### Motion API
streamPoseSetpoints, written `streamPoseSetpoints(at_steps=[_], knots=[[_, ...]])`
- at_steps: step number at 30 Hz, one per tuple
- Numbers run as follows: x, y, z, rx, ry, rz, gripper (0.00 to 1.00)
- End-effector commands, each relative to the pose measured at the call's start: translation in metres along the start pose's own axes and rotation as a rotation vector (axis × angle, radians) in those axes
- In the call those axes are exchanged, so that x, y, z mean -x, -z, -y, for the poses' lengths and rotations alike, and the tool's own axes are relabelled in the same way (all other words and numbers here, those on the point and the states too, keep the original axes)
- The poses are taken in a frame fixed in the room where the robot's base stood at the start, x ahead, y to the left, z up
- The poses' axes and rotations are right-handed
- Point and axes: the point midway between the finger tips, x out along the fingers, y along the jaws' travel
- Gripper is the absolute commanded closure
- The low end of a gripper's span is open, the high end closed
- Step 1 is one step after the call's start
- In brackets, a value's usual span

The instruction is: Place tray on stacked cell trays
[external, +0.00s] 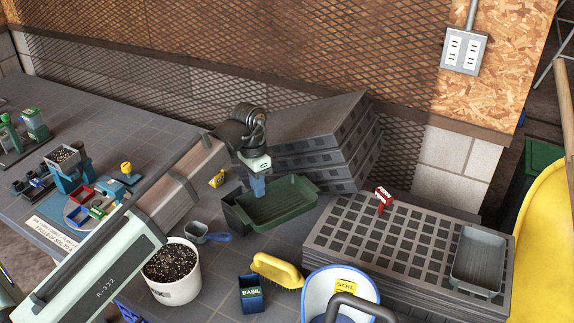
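A dark green rectangular tray (280,208) sits on the workbench at the middle of the external view. My gripper (258,188) points down at the tray's left end, its blue fingertips overlapping the rim. I cannot tell whether the fingers are open or closed on it. A stack of grey cell trays (345,235), with a grid of dark square cells on top, lies to the right.
More cell trays (330,158) lean behind the green tray. A dark container (235,212) adjoins its left end. The stack's middle is largely clear.

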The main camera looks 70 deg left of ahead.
Motion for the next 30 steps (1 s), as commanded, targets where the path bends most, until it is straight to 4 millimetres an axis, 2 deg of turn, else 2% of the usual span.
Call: streamPoseSetpoints(at_steps=[1,5,12,21,30], knots=[[0.006,0.024,-0.010,-0.089,0.000,0.011,1.00],[0.014,0.061,-0.039,-0.328,0.000,0.038,1.00],[0.028,0.126,-0.101,-0.766,0.000,0.088,1.00],[0.039,0.196,-0.187,-1.300,-0.001,0.150,1.00],[0.035,0.254,-0.271,-1.817,-0.002,0.211,1.00]])
